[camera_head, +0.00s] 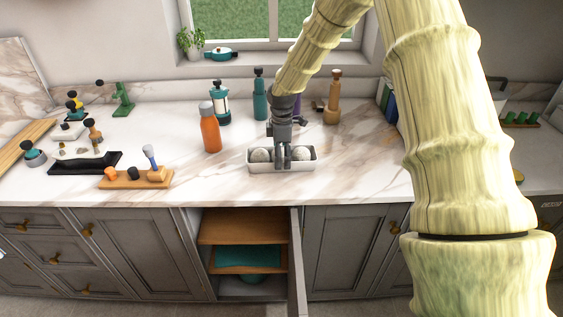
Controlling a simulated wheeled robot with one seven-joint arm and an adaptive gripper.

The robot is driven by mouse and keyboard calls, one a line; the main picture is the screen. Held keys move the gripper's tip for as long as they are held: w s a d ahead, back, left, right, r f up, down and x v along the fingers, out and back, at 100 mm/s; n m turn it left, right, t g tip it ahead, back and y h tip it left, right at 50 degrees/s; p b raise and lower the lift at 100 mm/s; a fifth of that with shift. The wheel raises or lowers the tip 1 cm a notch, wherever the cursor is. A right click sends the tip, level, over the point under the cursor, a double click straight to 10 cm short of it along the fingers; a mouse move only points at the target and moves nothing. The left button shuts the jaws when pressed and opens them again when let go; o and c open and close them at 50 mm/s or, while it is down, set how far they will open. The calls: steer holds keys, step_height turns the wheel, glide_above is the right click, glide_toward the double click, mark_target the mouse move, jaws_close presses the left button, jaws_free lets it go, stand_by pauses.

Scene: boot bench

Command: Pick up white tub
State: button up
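The white tub (307,165) is a low rectangular container on the marble counter near its front edge, at the centre of the view. Two round pale objects show inside it, one on the left (260,155) and one on the right (302,153). My dark grey gripper (283,164) points down over the middle of the tub, and its fingers cover part of the tub's middle and front wall. The view does not show whether the fingers are open or shut, or whether they touch the tub.
An orange bottle (210,132) stands left of the tub, with a teal bottle (260,100) and a wooden mill (333,100) behind. A wooden holder (128,182) lies front left. Below, a cupboard door (297,260) hangs open.

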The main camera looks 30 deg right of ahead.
steer(key=c, duration=0.3)
steer(key=shift+w, duration=0.1)
steer(key=shift+a+r+b, duration=0.1)
steer(key=shift+r+b, duration=0.8)
steer(key=shift+r, duration=0.8)
steer(key=s+a+b, duration=0.1)
steer(key=s, duration=0.4)
steer(key=s+a+r+b, duration=0.1)
steer(key=s, duration=0.4)
steer(key=s+a+b, duration=0.1)
steer(key=s+b, duration=0.1)
steer(key=s, duration=0.3)
steer(key=shift+s+a+r, duration=0.25)
steer(key=shift+s+a, duration=0.05)
steer(key=shift+a, duration=0.05)
steer(key=shift+a, duration=0.1)
